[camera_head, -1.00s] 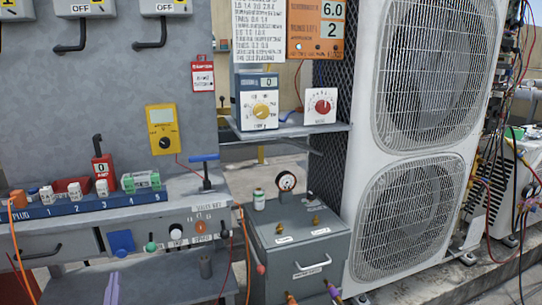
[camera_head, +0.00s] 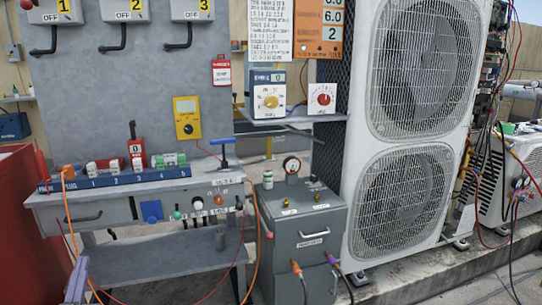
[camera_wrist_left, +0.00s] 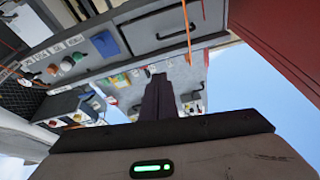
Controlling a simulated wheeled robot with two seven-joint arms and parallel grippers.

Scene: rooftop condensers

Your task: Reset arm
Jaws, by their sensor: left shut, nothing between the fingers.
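My left gripper (camera_head: 76,282) shows at the bottom left of the head view, in front of the grey bench and apart from it. In the left wrist view its dark fingers (camera_wrist_left: 160,98) are together, with nothing between them. The wrist view is turned over, with the bench drawer (camera_wrist_left: 155,28) at the top and sky below. My right gripper is in neither view.
The grey bench (camera_head: 110,210) carries a blue plug rack (camera_head: 120,180). A grey cabinet (camera_head: 310,245) with a gauge stands right of it, before the white condenser (camera_head: 405,130). A red panel (camera_head: 30,215) stands at left. Orange cables hang in front of the bench.

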